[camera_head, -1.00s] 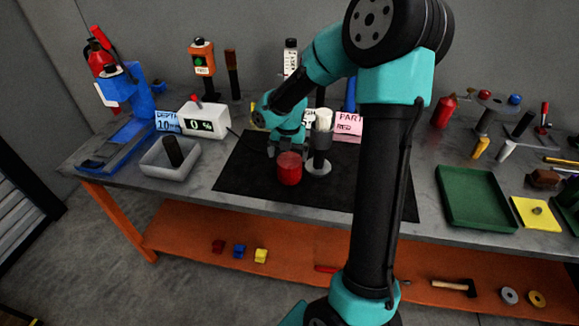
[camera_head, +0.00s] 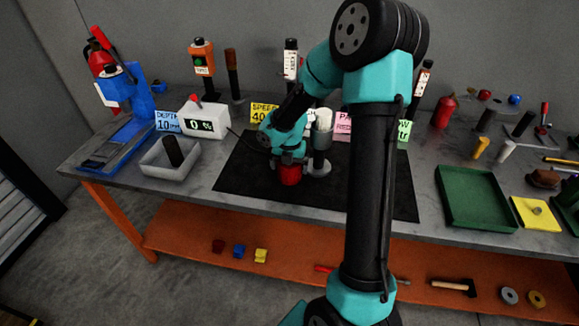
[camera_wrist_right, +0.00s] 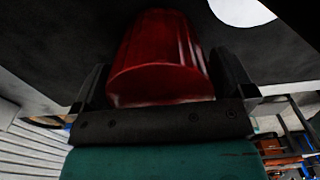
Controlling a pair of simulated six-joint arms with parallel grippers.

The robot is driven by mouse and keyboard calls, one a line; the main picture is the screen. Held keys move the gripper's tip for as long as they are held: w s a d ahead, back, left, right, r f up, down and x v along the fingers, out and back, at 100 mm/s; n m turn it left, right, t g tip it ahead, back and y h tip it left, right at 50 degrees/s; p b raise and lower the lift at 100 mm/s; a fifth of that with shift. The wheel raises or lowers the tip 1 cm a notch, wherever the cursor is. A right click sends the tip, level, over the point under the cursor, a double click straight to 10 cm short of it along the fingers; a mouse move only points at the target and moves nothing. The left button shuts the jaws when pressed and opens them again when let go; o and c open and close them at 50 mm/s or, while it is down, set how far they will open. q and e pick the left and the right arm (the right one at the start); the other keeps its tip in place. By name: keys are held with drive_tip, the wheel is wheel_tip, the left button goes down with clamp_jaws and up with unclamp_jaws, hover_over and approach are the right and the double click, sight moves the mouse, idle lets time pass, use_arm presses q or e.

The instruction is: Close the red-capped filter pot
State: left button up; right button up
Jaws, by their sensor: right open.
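The red cap (camera_head: 290,176) stands on the black mat (camera_head: 240,180) near the middle of the bench. It looks like a ribbed red cylinder and fills the upper middle of the right wrist view (camera_wrist_right: 160,60). My right gripper (camera_head: 290,160) is over the cap from above and behind, with its fingers (camera_wrist_right: 165,92) open on either side of it. I cannot tell whether the fingers touch it. Any pot body under the cap is hidden. My left gripper is not in view.
A grey stand (camera_head: 319,165) with a round base and a white-topped piece is close to the cap's right. A white tray (camera_head: 160,168) lies left of the mat, a green tray (camera_head: 475,215) right. The front of the mat is clear.

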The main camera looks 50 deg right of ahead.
drive_tip(key=shift+c, duration=0.2)
drive_tip(key=c, duration=0.7)
drive_tip(key=shift+r, duration=0.1)
